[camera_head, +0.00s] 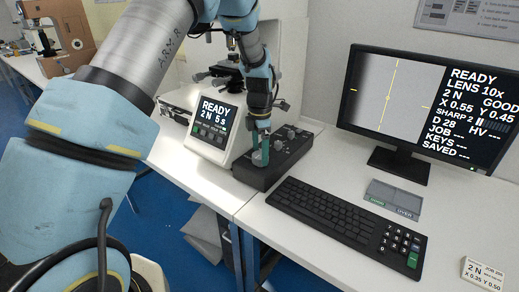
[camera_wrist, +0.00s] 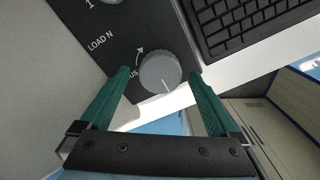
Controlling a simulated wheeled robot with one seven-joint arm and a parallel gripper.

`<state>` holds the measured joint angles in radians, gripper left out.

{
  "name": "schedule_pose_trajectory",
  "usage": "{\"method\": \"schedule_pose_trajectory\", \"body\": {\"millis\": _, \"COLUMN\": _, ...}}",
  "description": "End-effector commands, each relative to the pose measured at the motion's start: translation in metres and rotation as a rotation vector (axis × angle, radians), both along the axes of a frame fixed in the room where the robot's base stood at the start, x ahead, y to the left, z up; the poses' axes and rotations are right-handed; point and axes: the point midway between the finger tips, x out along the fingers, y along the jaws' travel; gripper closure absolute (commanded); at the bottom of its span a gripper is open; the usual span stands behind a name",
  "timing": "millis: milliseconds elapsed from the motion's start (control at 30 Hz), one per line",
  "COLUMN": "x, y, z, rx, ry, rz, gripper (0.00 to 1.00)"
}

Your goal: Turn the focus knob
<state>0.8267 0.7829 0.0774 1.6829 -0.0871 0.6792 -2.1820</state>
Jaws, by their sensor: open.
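The focus knob (camera_wrist: 161,72) is a round grey dial with a white pointer line, on a black control box (camera_head: 292,148). Beside it are a curved arrow and a partly hidden label ending in "US". My gripper (camera_wrist: 159,76) has two green fingers, open, one on each side of the knob in the wrist view, with a gap on both sides. In the head view, my gripper (camera_head: 261,150) points down over the near end of the box. There the fingers hide the knob, and I cannot tell their exact height. The monitor (camera_head: 385,105) reads "SHARP 2".
The hardness tester (camera_head: 205,150) with its lit screen stands left of the box. A black keyboard (camera_head: 340,215) lies close on the right. A grey block (camera_head: 394,197) and a job card (camera_head: 483,273) lie on the white table. The table's front edge is near the box.

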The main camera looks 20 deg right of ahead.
Motion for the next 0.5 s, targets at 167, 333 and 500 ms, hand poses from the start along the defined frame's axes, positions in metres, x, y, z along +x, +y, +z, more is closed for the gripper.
{"method": "schedule_pose_trajectory", "body": {"millis": 167, "x": -0.0002, "y": 0.0001, "z": -0.0083, "rx": 0.000, "ry": 0.000, "rz": -0.001, "gripper": 0.04}}
{"method": "schedule_pose_trajectory", "body": {"millis": 333, "x": -0.0001, "y": 0.0002, "z": -0.0092, "rx": 0.000, "ry": 0.000, "rz": -0.001, "gripper": 0.04}}
{"method": "schedule_pose_trajectory", "body": {"millis": 500, "x": -0.0001, "y": 0.0002, "z": -0.0090, "rx": 0.000, "ry": 0.000, "rz": -0.001, "gripper": 0.15}}
